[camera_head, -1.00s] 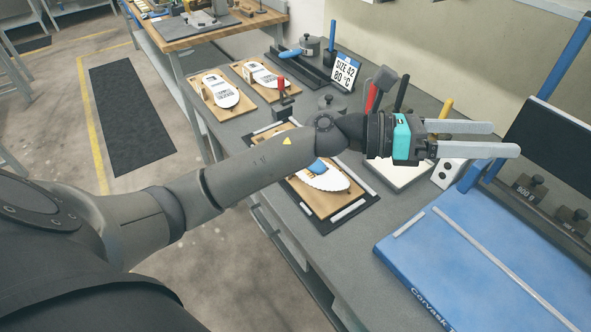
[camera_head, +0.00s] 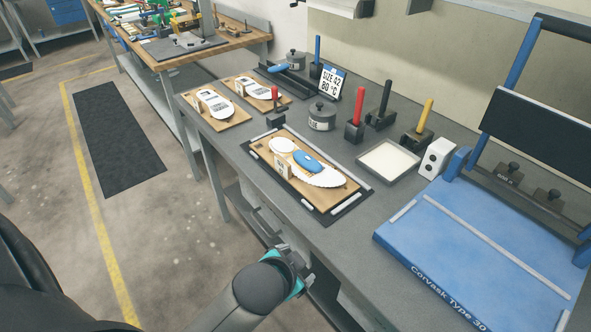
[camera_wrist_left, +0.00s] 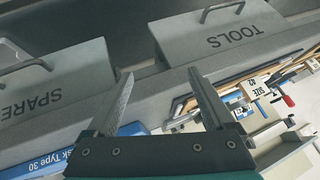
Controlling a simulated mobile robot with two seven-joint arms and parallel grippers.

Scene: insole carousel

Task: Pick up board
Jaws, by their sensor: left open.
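A wooden board (camera_head: 268,158) lies in a black frame (camera_head: 345,207) near the front edge of the grey bench in the head view. It carries a white insole (camera_head: 330,178), a blue oval part (camera_head: 307,161) and a small upright wooden piece. Two similar boards, a left one (camera_head: 232,122) and a right one (camera_head: 262,100), lie farther back with printed white insoles. My left gripper (camera_head: 292,268) is low in front of the bench, below and apart from the framed board; its fingers are hardly visible there. In the left wrist view my left gripper (camera_wrist_left: 160,73) is open and empty. My right gripper is not in view.
A blue press (camera_head: 470,245) stands at the right of the bench. Red, black and yellow-handled tools, a round pot (camera_head: 322,117) and a white tray (camera_head: 388,160) stand behind the framed board. Grey drawers marked TOOLS (camera_wrist_left: 225,35) and SPARE (camera_wrist_left: 50,90) fill much of the wrist view.

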